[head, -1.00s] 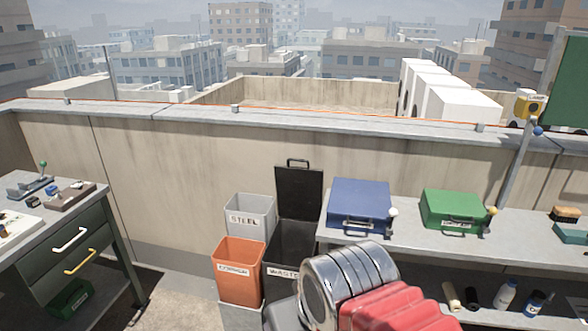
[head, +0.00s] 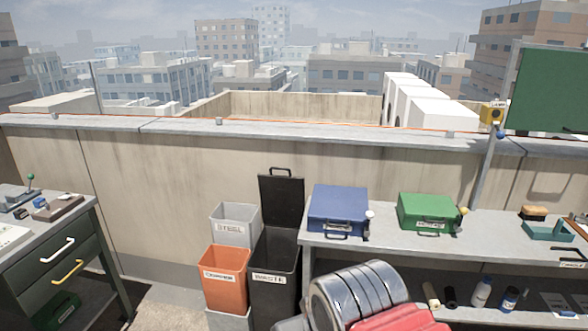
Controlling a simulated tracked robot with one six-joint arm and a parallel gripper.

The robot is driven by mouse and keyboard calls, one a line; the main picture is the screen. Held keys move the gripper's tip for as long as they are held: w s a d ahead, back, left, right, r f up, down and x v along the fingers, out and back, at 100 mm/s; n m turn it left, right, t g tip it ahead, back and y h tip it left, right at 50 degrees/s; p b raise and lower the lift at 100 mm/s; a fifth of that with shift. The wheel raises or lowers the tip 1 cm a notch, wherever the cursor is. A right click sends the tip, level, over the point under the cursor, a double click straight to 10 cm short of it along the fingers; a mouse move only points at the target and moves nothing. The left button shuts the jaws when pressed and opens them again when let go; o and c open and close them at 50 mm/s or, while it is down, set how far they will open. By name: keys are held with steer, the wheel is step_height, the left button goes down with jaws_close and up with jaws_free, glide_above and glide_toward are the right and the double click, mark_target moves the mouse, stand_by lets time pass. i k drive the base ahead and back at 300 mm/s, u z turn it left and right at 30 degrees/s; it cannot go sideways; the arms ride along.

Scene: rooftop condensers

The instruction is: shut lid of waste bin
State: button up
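The waste bin (head: 273,288) is a tall dark box with a white "WASTE" label, standing against the parapet left of the bench. Its lid (head: 281,201) is a black panel with a handle at the top. The lid stands open and upright behind the bin, close to the wall. The bin's mouth is open, with a dark inside. My silver and red arm parts show at the bottom middle, right of the bin. My gripper itself is not in the picture.
A grey bin (head: 236,225) and an orange bin (head: 225,276) stand left of the waste bin. The bench (head: 385,241) at right bears a blue case (head: 337,209) and a green case (head: 428,212). A drawer cabinet (head: 60,262) stands at far left.

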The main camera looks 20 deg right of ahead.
mark_target(282, 197)
steer(key=z, duration=0.5)
steer(key=k, duration=1.1)
steer(key=z, duration=0.35)
steer(key=i, duration=1.15)
steer(key=u, duration=0.45)
steer(key=i, duration=0.7)
steer(key=u, duration=0.75)
steer(key=i, duration=0.7)
steer(key=u, duration=0.35)
